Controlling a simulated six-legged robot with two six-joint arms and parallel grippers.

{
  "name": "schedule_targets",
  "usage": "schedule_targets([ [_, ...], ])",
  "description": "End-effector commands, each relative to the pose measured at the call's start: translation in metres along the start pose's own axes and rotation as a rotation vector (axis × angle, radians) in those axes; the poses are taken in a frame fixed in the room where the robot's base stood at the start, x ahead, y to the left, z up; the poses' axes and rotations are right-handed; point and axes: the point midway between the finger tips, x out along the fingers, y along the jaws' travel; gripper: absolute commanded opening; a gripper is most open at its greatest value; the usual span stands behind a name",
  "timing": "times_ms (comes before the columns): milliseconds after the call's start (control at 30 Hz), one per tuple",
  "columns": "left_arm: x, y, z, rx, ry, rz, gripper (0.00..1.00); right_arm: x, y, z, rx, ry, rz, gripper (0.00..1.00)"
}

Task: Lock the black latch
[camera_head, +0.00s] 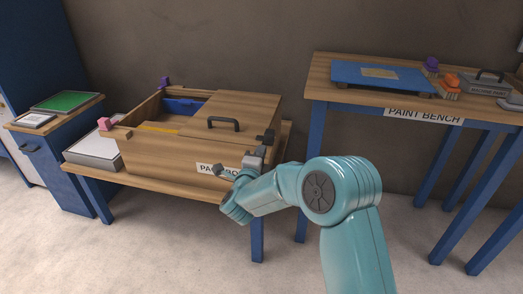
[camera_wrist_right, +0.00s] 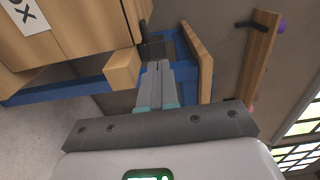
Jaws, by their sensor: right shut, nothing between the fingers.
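The wooden paint box (camera_head: 165,152) sits on a wooden table with its lid (camera_head: 232,112) over the right part and the left part open. The black latch (camera_head: 268,138) is at the box's right front corner, partly hidden by my gripper. In the right wrist view the dark latch (camera_wrist_right: 152,50) lies just beyond my fingertips. My right gripper (camera_head: 254,161) is at this corner, shut and empty. Its closed fingers (camera_wrist_right: 157,68) point at the latch in the wrist view; I cannot tell whether they touch it. My left gripper is not in view.
A black handle (camera_head: 223,123) stands on the lid. Pink (camera_head: 104,124) and purple (camera_head: 165,82) pieces are at the box's left corners. The paint bench (camera_head: 318,88) stands to the right, with a floor gap between. A blue cabinet (camera_head: 55,165) is at left.

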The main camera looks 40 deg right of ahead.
Motion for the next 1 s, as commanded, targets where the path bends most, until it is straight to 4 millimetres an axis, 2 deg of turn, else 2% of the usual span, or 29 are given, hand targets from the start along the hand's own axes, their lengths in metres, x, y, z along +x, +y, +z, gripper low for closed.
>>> schedule_targets([
  [300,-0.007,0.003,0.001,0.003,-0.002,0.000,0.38,-0.055,-0.001,0.001,-0.002,-0.003,0.001,0.00],
  [433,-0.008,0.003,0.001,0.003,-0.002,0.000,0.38,-0.071,0.000,0.001,-0.001,-0.002,0.000,0.00],
  [600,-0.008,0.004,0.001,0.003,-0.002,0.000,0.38,-0.079,0.001,0.000,0.000,0.000,0.000,0.00],
  [1000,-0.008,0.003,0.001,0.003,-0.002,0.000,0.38,-0.081,0.001,0.000,0.000,0.000,0.000,0.00],
])
